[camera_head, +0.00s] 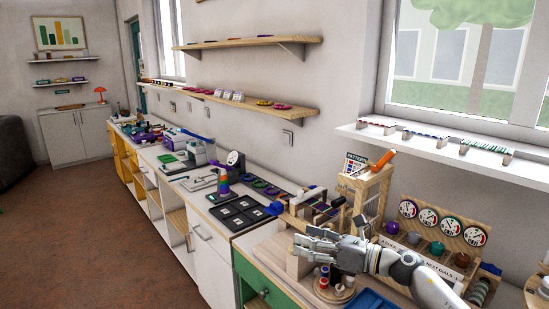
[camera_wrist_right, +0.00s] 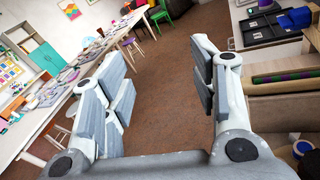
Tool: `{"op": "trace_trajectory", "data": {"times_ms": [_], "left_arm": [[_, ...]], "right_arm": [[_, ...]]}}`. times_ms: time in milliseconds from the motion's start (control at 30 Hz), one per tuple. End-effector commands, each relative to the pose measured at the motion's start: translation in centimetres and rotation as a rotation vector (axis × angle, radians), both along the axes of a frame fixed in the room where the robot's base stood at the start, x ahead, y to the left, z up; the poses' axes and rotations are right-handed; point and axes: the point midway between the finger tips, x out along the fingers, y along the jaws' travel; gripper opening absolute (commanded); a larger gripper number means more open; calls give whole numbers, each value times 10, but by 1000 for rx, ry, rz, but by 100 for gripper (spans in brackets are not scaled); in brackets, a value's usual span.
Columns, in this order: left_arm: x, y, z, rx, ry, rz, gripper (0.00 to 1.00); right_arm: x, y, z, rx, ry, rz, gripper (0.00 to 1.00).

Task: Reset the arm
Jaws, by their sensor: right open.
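My right arm comes in from the lower right in the head view. Its gripper (camera_head: 312,245) is above the wooden counter, over a group of thread spools (camera_head: 325,278) and in front of a wooden frame (camera_head: 372,195). In the right wrist view the two fingers of this gripper (camera_wrist_right: 165,95) stand wide apart. Only the brown floor and distant furniture show between them, so it is open and empty. My left gripper is in neither view.
A dial board (camera_head: 448,232) with several dials and small pots stands right of the frame. A black tray (camera_head: 238,213) and colored rings (camera_head: 262,187) lie on the counter further left. The brown floor (camera_head: 90,220) is clear at left.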

Motion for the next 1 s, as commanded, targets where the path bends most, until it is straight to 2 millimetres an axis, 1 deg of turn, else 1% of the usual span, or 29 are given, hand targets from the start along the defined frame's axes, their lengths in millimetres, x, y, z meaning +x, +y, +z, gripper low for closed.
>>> {"op": "trace_trajectory", "data": {"times_ms": [33, 100, 200, 267, 367, 467, 567, 667, 700, 767, 800, 867, 900, 967, 1000], "left_arm": [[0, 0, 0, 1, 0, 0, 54], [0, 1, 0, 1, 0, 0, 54], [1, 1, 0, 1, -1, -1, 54], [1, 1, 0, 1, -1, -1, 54], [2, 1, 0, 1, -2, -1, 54], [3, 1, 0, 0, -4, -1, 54], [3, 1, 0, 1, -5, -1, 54], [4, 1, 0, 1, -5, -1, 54], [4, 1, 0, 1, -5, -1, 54], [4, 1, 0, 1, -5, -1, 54], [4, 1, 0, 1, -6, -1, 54], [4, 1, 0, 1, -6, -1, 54], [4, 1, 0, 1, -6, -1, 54], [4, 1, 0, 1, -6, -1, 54], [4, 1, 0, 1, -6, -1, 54]], "right_arm": [[-6, 9, 0, 111, 49, -41, 54], [-10, 13, 4, 266, 122, -109, 54], [-16, 10, 5, 482, 243, -212, 54], [-19, 3, 2, 612, 324, -278, 54], [-27, -13, -9, 822, 467, -394, 54], [-39, -34, -29, 1026, 620, -518, 54], [-57, -56, -57, 1220, 780, -653, 54], [-82, -78, -91, 1403, 940, -801, 54], [-94, -86, -105, 1473, 1004, -863, 54], [-115, -97, -127, 1574, 1098, -960, 54], [-131, -103, -142, 1637, 1161, -1027, 54], [-157, -111, -164, 1729, 1252, -1133, 54], [-177, -116, -178, 1785, 1311, -1209, 54], [-207, -120, -197, 1863, 1395, -1323, 54], [-227, -123, -208, 1907, 1445, -1398, 54]]}}
